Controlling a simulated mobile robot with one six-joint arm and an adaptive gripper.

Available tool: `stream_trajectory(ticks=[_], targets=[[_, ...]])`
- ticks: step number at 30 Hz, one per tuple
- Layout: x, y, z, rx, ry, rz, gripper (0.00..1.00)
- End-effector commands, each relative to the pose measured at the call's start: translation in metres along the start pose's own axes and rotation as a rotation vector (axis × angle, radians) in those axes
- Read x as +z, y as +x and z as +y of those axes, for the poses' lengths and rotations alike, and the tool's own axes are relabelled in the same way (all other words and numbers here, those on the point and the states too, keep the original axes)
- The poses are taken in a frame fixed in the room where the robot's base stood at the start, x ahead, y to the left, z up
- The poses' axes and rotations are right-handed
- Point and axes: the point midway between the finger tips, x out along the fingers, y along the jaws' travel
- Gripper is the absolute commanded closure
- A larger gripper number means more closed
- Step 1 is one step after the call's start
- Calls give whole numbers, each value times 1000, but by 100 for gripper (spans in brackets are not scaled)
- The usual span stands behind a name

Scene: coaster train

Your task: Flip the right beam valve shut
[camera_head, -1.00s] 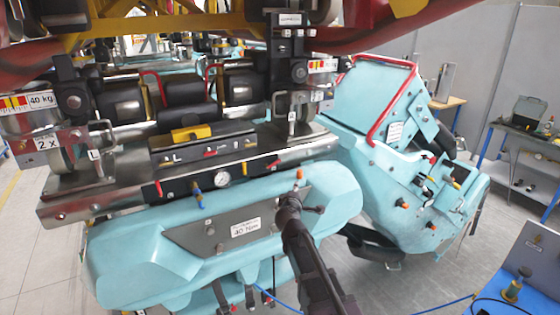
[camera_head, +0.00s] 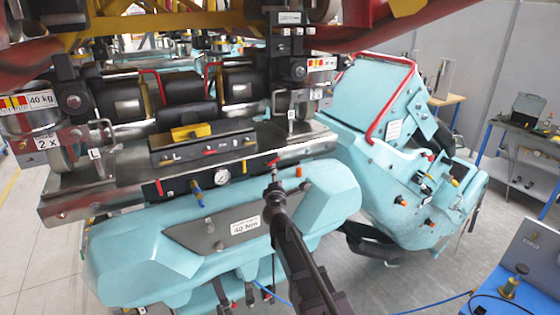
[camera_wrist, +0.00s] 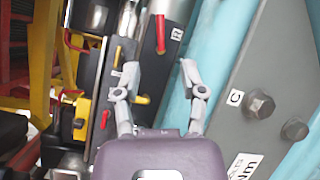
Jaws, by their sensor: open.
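The right beam valve looks to be the small red lever (camera_head: 272,162) near the right end of the black strip on the beam front. In the wrist view a red lever (camera_wrist: 160,34) stands on the black strip beside a small label (camera_wrist: 177,34). My gripper (camera_head: 274,178) is just below and in front of that lever in the head view. In the wrist view my gripper (camera_wrist: 160,68) is open and empty, its fingers apart, with the lever ahead of the gap between the fingertips. I cannot tell whether either finger touches it.
A pressure gauge (camera_head: 222,177), a blue regulator (camera_head: 197,196) and a yellow lever (camera_head: 244,167) sit further left on the strip. The turquoise cover with a grey plate (camera_head: 205,240) lies below. A blue bench (camera_head: 500,290) stands at the lower right.

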Motion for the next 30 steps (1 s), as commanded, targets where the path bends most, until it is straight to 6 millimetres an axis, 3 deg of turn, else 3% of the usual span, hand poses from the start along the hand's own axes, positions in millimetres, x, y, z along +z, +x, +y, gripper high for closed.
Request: stream_trajectory(ticks=[8,24,30], targets=[[-1,24,0,-1,1,-1,47],[0,105,0,-1,1,-1,47],[0,126,0,-1,1,0,47]])
